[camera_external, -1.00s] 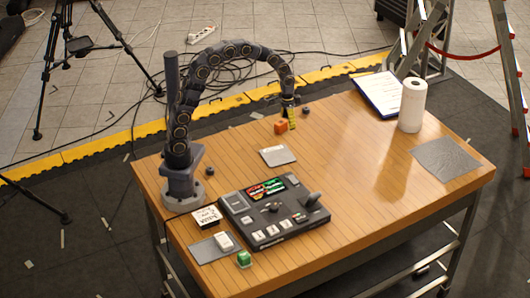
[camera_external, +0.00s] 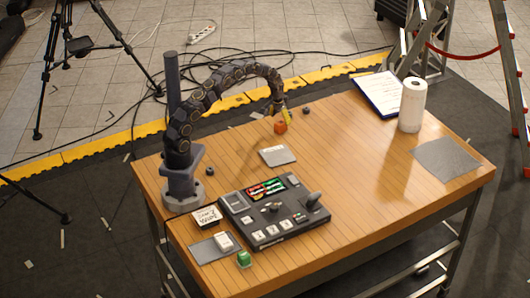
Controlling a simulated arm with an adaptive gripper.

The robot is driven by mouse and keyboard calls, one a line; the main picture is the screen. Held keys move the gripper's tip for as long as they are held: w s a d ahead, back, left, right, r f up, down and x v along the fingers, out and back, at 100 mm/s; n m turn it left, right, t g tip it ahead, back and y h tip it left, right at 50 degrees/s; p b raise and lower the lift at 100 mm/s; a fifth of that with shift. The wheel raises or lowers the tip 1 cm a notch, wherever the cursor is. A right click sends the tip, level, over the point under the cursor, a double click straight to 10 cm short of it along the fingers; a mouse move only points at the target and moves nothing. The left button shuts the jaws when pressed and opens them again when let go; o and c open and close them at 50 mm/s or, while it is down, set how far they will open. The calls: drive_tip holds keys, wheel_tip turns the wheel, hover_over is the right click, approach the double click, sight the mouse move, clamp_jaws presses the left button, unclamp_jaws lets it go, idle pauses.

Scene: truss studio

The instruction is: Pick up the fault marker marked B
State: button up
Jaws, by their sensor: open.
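My gripper (camera_external: 281,111) hangs at the end of the arched arm, over the back middle of the wooden table. It is small in view, with a yellow part at its right side. An orange block (camera_external: 281,127) stands on the table just below the gripper; I cannot tell whether they touch.
A black console (camera_external: 275,212) with buttons and a stick fills the front middle. A grey plate (camera_external: 277,155) lies behind it. Small dark knobs (camera_external: 306,110) sit on the table. A clipboard (camera_external: 379,94), paper roll (camera_external: 412,105) and grey mat (camera_external: 445,159) are right. Middle right is clear.

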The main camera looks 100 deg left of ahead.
sight(281, 122)
drive_tip(key=f, duration=0.4)
drive_tip(key=shift+w+a+f, duration=0.2)
drive_tip(key=shift+a+f, duration=0.05)
clamp_jaws()
